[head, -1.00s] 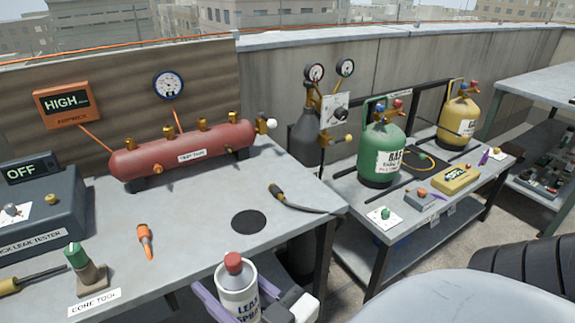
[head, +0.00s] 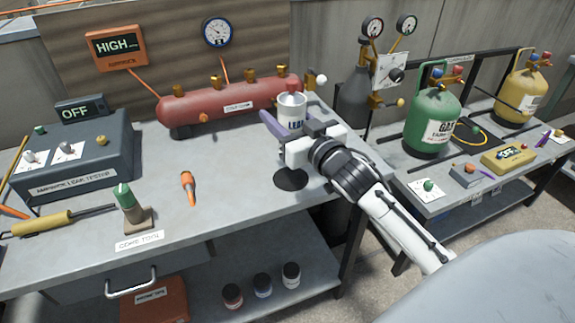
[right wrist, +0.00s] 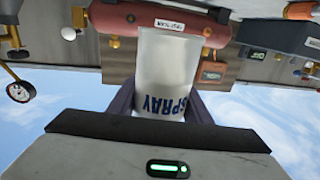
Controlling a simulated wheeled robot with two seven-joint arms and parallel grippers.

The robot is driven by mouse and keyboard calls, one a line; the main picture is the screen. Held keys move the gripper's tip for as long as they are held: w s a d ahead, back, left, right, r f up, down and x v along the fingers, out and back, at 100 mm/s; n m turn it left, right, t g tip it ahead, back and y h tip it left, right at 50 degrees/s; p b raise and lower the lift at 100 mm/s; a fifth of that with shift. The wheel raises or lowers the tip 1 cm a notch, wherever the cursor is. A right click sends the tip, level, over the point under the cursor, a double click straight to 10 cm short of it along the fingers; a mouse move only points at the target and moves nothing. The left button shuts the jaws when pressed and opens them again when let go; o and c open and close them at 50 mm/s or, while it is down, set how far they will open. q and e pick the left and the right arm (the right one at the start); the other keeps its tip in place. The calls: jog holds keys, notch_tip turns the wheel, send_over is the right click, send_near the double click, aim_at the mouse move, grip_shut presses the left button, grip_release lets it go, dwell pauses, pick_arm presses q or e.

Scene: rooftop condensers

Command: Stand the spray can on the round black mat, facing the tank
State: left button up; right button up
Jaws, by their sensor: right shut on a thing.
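The white spray can (head: 292,106) with a red cap is upright between the purple fingers of my right gripper (head: 291,128), which is shut on it. The can's base is hidden behind the gripper. The round black mat (head: 291,180) lies on the bench below the gripper, partly covered by it; the can appears held above the bench. The red tank (head: 205,107) is behind and left of the can. In the right wrist view the can (right wrist: 168,70) appears upside down, the tank beyond it.
On the bench are an orange-handled tool (head: 188,188), a green-topped core tool (head: 130,206) and the leak tester box (head: 75,160). The bench is clear between the orange tool and the mat. A second table with a green cylinder (head: 432,122) stands to the right.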

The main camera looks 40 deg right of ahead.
notch_tip(320, 180, down, 8)
jog(key=shift+f+b, duration=0.2)
jog(key=shift+b, duration=0.55)
jog(key=o, duration=1.3)
jog(key=shift+f, duration=0.1)
jog(key=s, duration=0.8)
jog(key=s+a, duration=0.1)
jog(key=s, duration=0.3)
